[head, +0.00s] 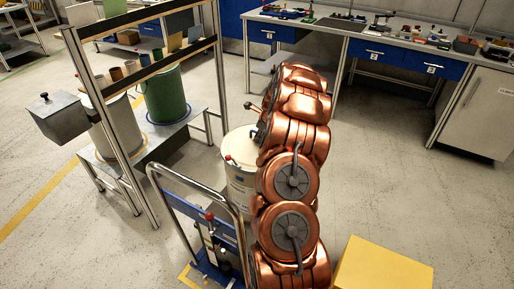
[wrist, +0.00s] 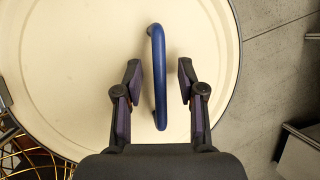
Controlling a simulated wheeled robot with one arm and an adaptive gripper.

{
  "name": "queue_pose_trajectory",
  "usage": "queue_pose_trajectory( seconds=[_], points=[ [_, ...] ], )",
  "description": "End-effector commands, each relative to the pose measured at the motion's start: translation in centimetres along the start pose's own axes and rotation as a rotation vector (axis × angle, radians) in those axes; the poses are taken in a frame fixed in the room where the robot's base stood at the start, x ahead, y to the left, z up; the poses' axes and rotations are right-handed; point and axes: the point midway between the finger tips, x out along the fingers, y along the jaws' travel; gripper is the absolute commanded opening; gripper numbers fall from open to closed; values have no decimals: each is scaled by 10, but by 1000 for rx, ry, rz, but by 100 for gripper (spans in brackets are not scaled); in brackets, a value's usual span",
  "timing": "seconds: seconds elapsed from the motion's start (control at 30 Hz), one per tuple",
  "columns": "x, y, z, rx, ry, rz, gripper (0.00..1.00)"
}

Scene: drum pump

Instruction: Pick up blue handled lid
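The round cream lid (wrist: 70,55) fills much of the wrist view. Its blue bar handle (wrist: 157,85) runs lengthwise near the middle. My gripper (wrist: 159,80) is open, with one finger on each side of the handle and a visible gap on both sides. Whether the fingertips are level with the handle or above it, I cannot tell. In the head view the cream lid (head: 238,146) is on top of a pale drum (head: 240,185), partly hidden by my copper-coloured arm. The handle and fingers are not clear there.
A blue trolley with a metal push bar (head: 203,180) stands by the drum. A rack (head: 118,135) with a green drum (head: 165,93) and a grey drum is at left. A yellow block (head: 383,268) is at front right. Workbenches (head: 375,50) line the back; the floor between is clear.

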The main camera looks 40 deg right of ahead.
Motion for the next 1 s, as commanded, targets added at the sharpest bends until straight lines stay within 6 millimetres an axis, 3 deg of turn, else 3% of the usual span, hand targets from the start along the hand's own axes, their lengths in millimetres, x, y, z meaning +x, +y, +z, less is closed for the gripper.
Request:
queue_pose_trajectory(
  seconds=[0.07, 0.33, 1.0],
  points=[
    [0, 0, 0, 0, 0, 0, 29],
    [0, 0, 0, 0, 0, 0, 0],
    [-1, 0, 0, 0, 0, 0, 0]
  ],
)
